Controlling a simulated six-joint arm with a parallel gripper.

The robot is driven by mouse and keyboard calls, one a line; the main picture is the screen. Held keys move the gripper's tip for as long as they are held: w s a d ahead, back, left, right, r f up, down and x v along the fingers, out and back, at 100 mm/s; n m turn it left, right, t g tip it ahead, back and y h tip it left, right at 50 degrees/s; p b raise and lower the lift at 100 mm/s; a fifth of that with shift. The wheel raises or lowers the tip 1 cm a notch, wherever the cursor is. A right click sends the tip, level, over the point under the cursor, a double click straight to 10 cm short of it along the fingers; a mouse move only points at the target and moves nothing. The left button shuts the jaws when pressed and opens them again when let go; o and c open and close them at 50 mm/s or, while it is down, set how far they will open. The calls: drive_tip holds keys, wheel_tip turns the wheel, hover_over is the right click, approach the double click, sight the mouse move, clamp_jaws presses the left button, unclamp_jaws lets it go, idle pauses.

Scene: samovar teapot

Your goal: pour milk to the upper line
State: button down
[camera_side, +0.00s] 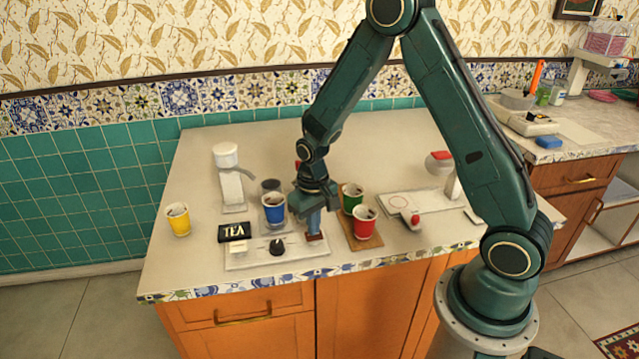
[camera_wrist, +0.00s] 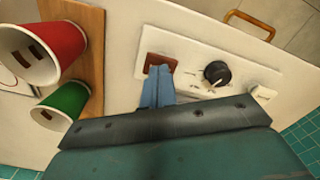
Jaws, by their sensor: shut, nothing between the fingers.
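My gripper (camera_side: 314,232) points down over the right end of a white control panel (camera_side: 245,262). Its blue fingers (camera_wrist: 158,72) are shut together and empty. The tips are at a small reddish-brown square (camera_wrist: 150,66) on the panel; I cannot tell whether they press on it. A black knob (camera_wrist: 216,72) is beside it, also in the side view (camera_side: 277,247). A blue cup (camera_side: 274,212) stands upright behind the panel, left of my gripper. Its fill level and any line on it are not readable. No milk container is clearly identifiable.
A red cup (camera_side: 364,223) and a green cup (camera_side: 352,199) stand on a wooden board (camera_side: 375,242) close right of my gripper. A black TEA box (camera_side: 234,232), a yellow cup (camera_side: 178,220) and a white dispenser (camera_side: 231,187) are left. A white-based device (camera_side: 447,187) stands right.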

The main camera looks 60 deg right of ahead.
drive_tip(key=shift+f, duration=0.75)
drive_tip(key=shift+r, duration=0.1)
idle(3.5)
drive_tip(key=shift+r, duration=2.45)
drive_tip(key=shift+r, duration=0.1)
drive_tip(key=shift+s+r, duration=0.1)
drive_tip(key=shift+r, duration=0.1)
drive_tip(key=s+a+r+n+t, duration=0.1)
drive_tip(key=s+r, duration=0.2)
drive_tip(key=r, duration=0.4)
drive_tip(key=s+a+r+t, duration=0.2)
drive_tip(key=s+r, duration=0.1)
drive_tip(key=r, duration=0.5)
drive_tip(key=s+a+r+n+t, duration=0.1)
drive_tip(key=s+r, duration=0.3)
drive_tip(key=s, duration=0.3)
drive_tip(key=s+a+r+n+t, duration=0.1)
drive_tip(key=s+r, duration=0.3)
drive_tip(key=s, duration=0.4)
drive_tip(key=shift+a+t, duration=0.15)
drive_tip(key=shift+t, duration=0.15)
